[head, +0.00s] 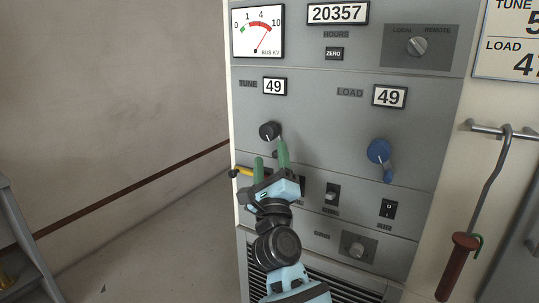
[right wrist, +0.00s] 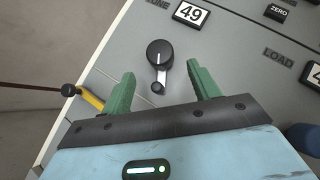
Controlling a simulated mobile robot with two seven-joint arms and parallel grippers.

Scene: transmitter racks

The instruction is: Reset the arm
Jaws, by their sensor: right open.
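My right gripper (head: 270,153) is open in front of the grey transmitter panel (head: 320,118), just below the black TUNE crank knob (head: 269,131). In the right wrist view, its two green fingers (right wrist: 161,72) stand apart with the TUNE crank (right wrist: 160,54) showing between and beyond them. The crank's small handle end (right wrist: 158,88) appears between the fingers; no finger visibly grips it. My right arm reaches up from the bottom of the head view. My left gripper is not in view.
A blue LOAD crank (head: 379,151) is to the right, above switches (head: 388,209). A yellow lever with a black ball (head: 234,173) sticks out at the panel's left edge. A red-handled hook (head: 458,265) hangs at right. Floor at left (head: 150,245) is clear beside a ladder-like frame (head: 25,250).

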